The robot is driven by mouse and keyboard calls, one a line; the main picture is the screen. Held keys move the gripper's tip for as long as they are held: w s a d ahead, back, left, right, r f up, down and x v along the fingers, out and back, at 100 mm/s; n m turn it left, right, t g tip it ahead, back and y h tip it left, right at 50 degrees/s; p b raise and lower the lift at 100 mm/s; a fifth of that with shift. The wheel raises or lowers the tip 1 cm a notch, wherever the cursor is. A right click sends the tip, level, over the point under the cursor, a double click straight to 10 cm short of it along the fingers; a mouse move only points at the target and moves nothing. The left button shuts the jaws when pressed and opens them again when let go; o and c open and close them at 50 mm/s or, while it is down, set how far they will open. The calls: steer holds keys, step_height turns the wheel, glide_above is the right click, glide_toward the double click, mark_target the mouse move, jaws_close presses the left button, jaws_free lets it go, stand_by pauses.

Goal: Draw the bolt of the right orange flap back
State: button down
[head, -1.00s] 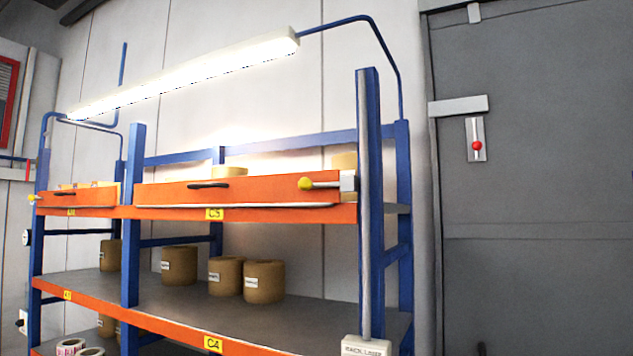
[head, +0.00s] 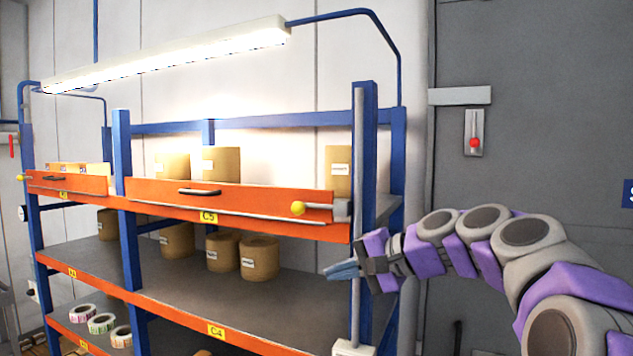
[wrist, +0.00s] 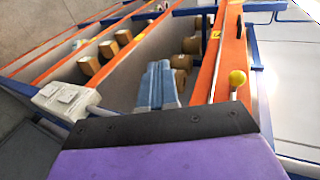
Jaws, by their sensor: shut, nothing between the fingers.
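The right orange flap (head: 240,197) stands upright along the front of the top shelf, above the label C5, with a dark handle (head: 199,191) at its middle. Its bolt has a yellow knob (head: 298,208) at the left end of a rod that runs right to a grey block by the blue post. In the wrist view the knob (wrist: 237,78) shows at right, beside the orange flap. My gripper (head: 343,271) is shut and empty, in front of the right post, below and to the right of the knob and apart from it. Its blue fingers also show in the wrist view (wrist: 158,85).
The left orange flap (head: 68,184) has its own yellow knob at far left. Brown rolls (head: 260,257) stand on the shelves behind. The blue right post (head: 365,160) is close to my gripper. A lamp (head: 170,56) hangs above the rack.

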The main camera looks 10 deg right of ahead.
mark_target(304, 208)
steer(key=w+d+r+t+p, duration=0.1)
steer(key=d+r, duration=0.2)
steer(key=r, duration=0.3)
steer(key=w+d+r+m+t+p, duration=0.1)
steer(key=w+d+r+t+p, duration=0.1)
steer(key=d+r, duration=0.2)
steer(key=shift+d+r+y, duration=0.15)
steer(key=shift+r+y, duration=0.25)
steer(key=shift+r, duration=0.45)
steer(key=shift+w, duration=0.15)
steer(key=p+x, duration=0.1)
steer(key=x, duration=1.3)
steer(key=shift+p, duration=0.3)
